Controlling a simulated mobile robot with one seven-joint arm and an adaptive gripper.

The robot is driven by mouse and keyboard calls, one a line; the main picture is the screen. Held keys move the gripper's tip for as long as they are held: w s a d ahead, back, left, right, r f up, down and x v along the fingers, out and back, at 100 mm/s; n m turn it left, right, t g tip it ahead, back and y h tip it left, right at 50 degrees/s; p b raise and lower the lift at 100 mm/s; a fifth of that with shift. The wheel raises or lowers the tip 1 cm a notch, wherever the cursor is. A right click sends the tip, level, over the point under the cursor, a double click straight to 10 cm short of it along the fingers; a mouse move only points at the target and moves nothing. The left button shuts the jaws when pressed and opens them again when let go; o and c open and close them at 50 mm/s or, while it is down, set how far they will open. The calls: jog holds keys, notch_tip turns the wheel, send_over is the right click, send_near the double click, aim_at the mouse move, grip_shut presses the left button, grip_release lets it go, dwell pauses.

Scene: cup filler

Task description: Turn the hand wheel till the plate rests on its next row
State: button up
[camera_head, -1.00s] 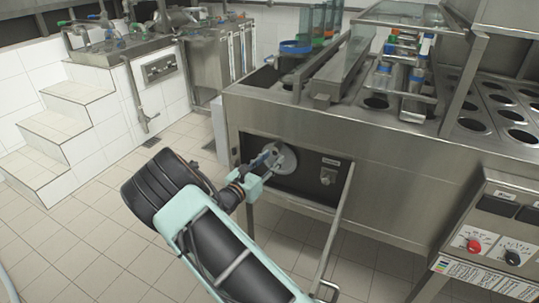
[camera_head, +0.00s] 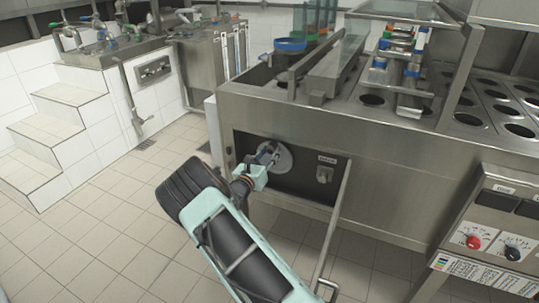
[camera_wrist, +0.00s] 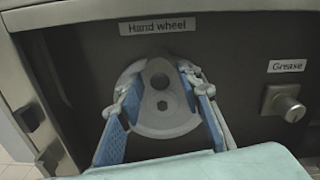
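The hand wheel (camera_wrist: 150,122) is a pale grey round disc on a dark panel under the label "Hand wheel". In the wrist view my gripper (camera_wrist: 157,73) is open, with one blue-padded finger at each side of the wheel's upper part. I see a gap between the fingers; contact with the rim cannot be told. Which part in the head view is the plate is unclear.
A knob labelled "Grease" (camera_wrist: 287,104) sits right of the wheel. A metal bar (camera_head: 338,225) slants down right of the panel. A control box (camera_head: 490,240) with red and black knobs stands at the right. Open tiled floor (camera_head: 110,235) lies to the left.

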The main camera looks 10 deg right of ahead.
jog(key=shift+w+d, duration=0.1)
jog(key=shift+w, duration=0.1)
jog(key=shift+c, duration=0.3)
grip_shut()
jog(key=shift+s, duration=0.1)
